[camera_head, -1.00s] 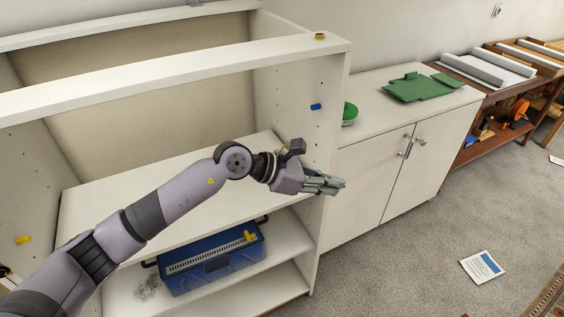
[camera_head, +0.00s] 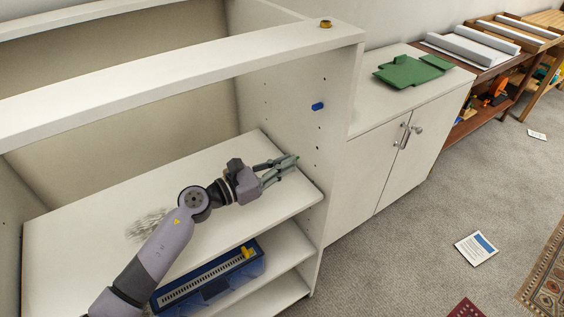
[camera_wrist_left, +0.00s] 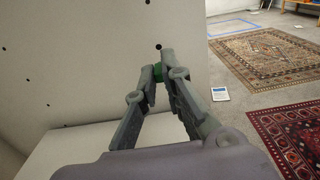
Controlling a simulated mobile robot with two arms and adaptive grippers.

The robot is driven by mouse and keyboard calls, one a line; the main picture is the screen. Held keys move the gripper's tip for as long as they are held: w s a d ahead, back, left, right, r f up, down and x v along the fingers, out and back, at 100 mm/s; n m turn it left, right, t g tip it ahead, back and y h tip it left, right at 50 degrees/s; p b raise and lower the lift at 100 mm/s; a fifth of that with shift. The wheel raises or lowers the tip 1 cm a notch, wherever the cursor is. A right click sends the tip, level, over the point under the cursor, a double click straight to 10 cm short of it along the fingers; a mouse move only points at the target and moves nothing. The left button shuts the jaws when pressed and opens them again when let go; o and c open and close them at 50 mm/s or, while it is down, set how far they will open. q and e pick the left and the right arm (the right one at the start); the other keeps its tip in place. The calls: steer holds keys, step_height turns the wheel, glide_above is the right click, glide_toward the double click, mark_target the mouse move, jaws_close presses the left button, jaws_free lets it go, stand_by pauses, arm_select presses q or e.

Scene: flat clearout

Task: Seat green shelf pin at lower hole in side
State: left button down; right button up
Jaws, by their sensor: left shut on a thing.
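My left gripper (camera_head: 289,161) is shut on the small green shelf pin (camera_wrist_left: 158,72), which shows between the fingertips in the left wrist view. In the head view a green tip (camera_head: 296,157) shows at the fingertips. The fingertips are close to the inner face of the cabinet's right side panel (camera_head: 287,110). Dark holes dot this panel, and one hole (camera_wrist_left: 158,46) appears just beyond the pin in the left wrist view. I cannot tell whether the pin touches the panel. A blue pin (camera_head: 317,106) sits higher on the same panel. My right gripper is not in view.
A white shelf (camera_head: 262,200) lies under my left arm. A blue toolbox (camera_head: 190,293) with a yellow part stands on the shelf below. A top rail (camera_head: 180,80) crosses above the arm. A white cupboard (camera_head: 372,170) with green pieces (camera_head: 412,71) on it stands to the right.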

arm_select(q)
steer(key=shift+w+d+n, duration=0.3)
steer(key=shift+w+d, duration=0.6)
steer(key=shift+d, duration=0.1)
steer(key=shift+w+d, duration=0.2)
steer(key=shift+d, duration=0.1)
steer(key=shift+w+d, duration=0.45)
steer(key=shift+d, duration=0.1)
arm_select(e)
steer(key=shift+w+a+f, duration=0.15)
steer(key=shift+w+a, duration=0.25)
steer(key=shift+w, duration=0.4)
arm_select(q)
steer(key=shift+b, duration=0.45)
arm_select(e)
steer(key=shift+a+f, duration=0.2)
arm_select(q)
steer(key=shift+x, duration=0.95)
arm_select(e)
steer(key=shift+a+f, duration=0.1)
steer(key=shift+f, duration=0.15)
